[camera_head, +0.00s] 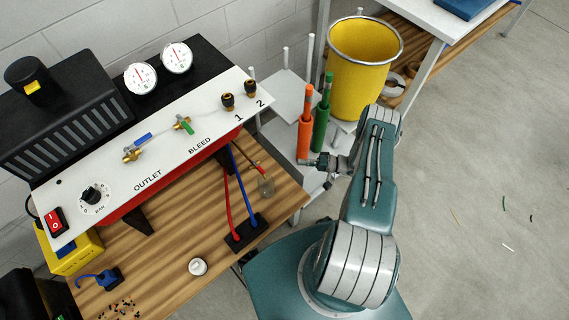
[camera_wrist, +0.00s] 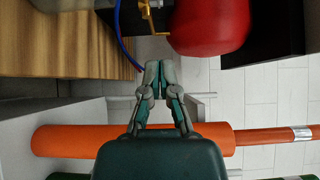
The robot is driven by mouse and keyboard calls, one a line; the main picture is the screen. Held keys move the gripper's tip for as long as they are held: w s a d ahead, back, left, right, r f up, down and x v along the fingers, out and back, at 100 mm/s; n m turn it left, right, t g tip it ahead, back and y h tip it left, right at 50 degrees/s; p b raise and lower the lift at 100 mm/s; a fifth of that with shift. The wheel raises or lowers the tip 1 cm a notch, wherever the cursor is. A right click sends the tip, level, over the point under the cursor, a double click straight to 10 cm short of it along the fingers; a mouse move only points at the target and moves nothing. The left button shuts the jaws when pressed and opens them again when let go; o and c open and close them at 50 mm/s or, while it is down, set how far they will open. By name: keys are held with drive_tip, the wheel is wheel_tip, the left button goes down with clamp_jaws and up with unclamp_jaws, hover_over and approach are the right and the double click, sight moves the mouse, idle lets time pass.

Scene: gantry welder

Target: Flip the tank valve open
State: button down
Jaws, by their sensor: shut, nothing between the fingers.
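A red tank (camera_head: 187,171) shows as a strip below the white panel. In the wrist view the rounded red tank (camera_wrist: 209,28) is at the top, with a brass fitting (camera_wrist: 160,6) at its left end, cut off by the frame. On the panel are an outlet valve with a blue lever (camera_head: 142,140) and a bleed valve with a green lever (camera_head: 187,127). My gripper (camera_head: 304,161) is shut and empty, beside the orange cylinder and right of the bench. In the wrist view its fingertips (camera_wrist: 158,70) are apart from the tank.
Orange (camera_head: 304,138) and green (camera_head: 320,128) cylinders stand close to my gripper. A yellow bin (camera_head: 362,80) is behind. Red and blue hoses rise from a black block (camera_head: 246,232) on the wooden bench (camera_head: 165,250). The floor at right is mostly clear.

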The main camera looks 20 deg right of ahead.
approach(258, 167)
drive_tip(key=w+a, duration=0.2)
drive_tip(key=w, duration=0.2)
drive_tip(key=a, duration=0.1)
drive_tip(key=s+a, duration=0.1)
drive_tip(key=a, duration=0.1)
drive_tip(key=shift+f, duration=0.2)
